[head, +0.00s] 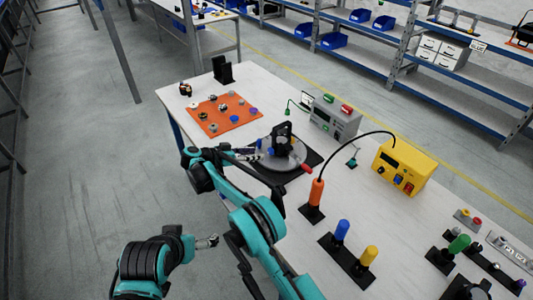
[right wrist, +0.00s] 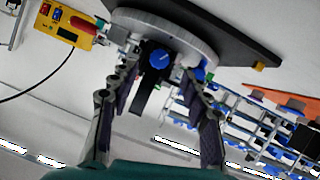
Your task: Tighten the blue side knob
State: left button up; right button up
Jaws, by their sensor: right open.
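The blue side knob (right wrist: 160,59) shows in the right wrist view, on the side of a black bracket of a round grey fixture (right wrist: 200,30). In the head view the fixture (head: 290,162) stands on a black board on the table. My right gripper (head: 256,154) is beside it. In the right wrist view the right gripper (right wrist: 160,70) is open, one finger on each side of the knob, with no clear contact. My left gripper (head: 207,242) is in the head view, low at left, away from the table; its jaws are too small to read.
An orange mat (head: 228,115) with small parts lies at the table's far end. A grey box (head: 335,120) and a yellow unit (head: 402,165) stand right of the fixture. Orange (head: 316,193), blue (head: 342,231) and yellow (head: 369,256) handled tools stand nearer on black bases.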

aim_at(269, 152)
jog(key=b+x, duration=0.2)
jog(key=x, duration=0.4)
jog(key=shift+w+d, duration=0.15)
jog(key=shift+d, duration=0.15)
grip_shut()
